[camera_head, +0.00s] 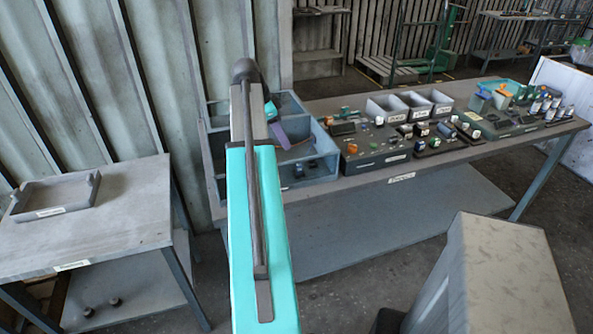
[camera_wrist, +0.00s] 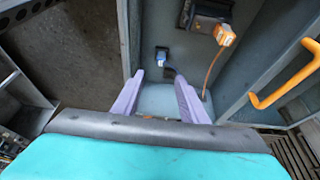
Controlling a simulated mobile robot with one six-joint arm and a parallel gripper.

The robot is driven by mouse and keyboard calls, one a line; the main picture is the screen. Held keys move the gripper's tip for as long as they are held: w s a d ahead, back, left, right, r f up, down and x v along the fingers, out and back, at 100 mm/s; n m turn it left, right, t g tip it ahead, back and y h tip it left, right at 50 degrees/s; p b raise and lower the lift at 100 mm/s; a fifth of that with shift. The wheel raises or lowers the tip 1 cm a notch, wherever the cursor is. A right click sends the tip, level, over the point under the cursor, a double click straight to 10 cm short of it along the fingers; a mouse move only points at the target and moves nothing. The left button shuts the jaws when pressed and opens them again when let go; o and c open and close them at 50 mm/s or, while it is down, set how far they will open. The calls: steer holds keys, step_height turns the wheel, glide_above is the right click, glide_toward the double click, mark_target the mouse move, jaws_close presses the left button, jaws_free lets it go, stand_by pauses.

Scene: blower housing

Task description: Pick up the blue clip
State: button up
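In the wrist view a small blue piece (camera_wrist: 161,58), which looks like the blue clip, stands against a dark patch on a grey surface, just beyond my fingertips. My gripper (camera_wrist: 159,77) has its two purple fingers spread apart with nothing held between them. The blue piece appears between the finger lines but past the tips; I cannot tell the exact distance. In the head view my gripper (camera_head: 281,137) is partly hidden behind my arm, over the blue-grey divided bin (camera_head: 330,160) on the bench.
An orange-ended cable (camera_wrist: 225,36) and an orange handle (camera_wrist: 284,82) lie to the right in the wrist view. In the head view, a loaded dark tray (camera_head: 372,160) and grey bins (camera_head: 386,108) stand right of the divided bin. A side table (camera_head: 110,220) is at left.

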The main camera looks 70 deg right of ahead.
steer(key=p+x, duration=0.2)
steer(key=x, duration=0.6)
steer(key=shift+s+f, duration=0.2)
steer(key=shift+s, duration=0.05)
steer(key=shift+d, duration=0.1)
steer(key=shift+d+p+x, duration=0.25)
steer(key=shift+p+x, duration=0.75)
steer(key=shift+x, duration=1.55)
steer(key=c, duration=0.9)
